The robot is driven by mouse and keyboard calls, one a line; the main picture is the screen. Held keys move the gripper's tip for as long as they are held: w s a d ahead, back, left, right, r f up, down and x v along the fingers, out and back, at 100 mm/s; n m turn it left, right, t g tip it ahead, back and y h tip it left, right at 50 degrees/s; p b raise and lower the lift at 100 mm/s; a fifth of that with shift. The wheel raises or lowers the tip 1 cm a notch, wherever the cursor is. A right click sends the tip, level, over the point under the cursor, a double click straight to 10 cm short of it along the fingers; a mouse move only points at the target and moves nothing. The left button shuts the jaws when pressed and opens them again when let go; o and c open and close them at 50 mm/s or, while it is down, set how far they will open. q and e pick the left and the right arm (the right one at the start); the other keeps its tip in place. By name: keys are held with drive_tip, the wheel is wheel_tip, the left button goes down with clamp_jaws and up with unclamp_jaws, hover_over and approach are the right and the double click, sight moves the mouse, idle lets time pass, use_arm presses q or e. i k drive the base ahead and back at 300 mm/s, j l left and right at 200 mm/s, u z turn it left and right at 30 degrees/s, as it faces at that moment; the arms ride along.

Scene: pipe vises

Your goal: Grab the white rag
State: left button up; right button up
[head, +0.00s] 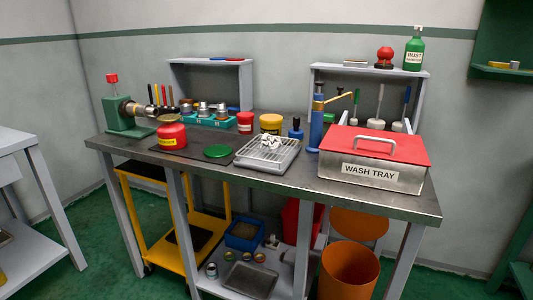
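A small crumpled white rag (271,140) lies on a silver slatted metal tray (267,156) near the middle of the workbench (300,190). The rag looks uncovered, with nothing on top of it. Neither of my grippers shows in the head view.
Right of the tray stand a blue vise (317,125) and a red-lidded wash tray (376,158). Left are a red can (172,136), a green disc (218,152) and a green vise (120,112). A yellow tub (271,124) stands behind. The bench's front edge is clear.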

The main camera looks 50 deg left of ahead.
sight(273, 143)
drive_tip(key=u, duration=1.6)
